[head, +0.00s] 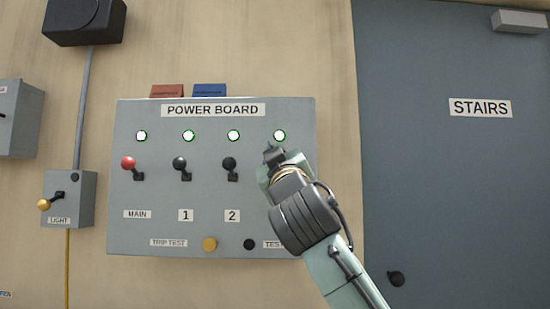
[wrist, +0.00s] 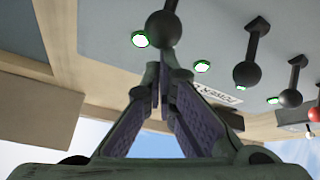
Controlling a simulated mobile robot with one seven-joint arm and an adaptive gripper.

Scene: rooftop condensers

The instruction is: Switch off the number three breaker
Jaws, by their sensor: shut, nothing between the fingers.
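The grey power board (head: 150,230) hangs on the wall in the head view. Its breaker levers are a red-knobbed MAIN (head: 128,163), a black lever 1 (head: 180,163) and a black lever 2 (head: 229,163), all with knobs up. In the head view my gripper (head: 270,152) covers the place right of lever 2, hiding a lever and label there. In the wrist view a dark knob on a stem, apparently the number three breaker (wrist: 165,28), is right at the tips of my gripper (wrist: 164,58). The fingers are shut and empty. I cannot tell whether they touch the knob.
Several lit lamps sit above the levers, one above my gripper (head: 279,135). A yellow trip test button (head: 209,244) and a black button (head: 249,244) are below. A light switch box (head: 84,205) stands left, the stairs door (head: 450,190) right.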

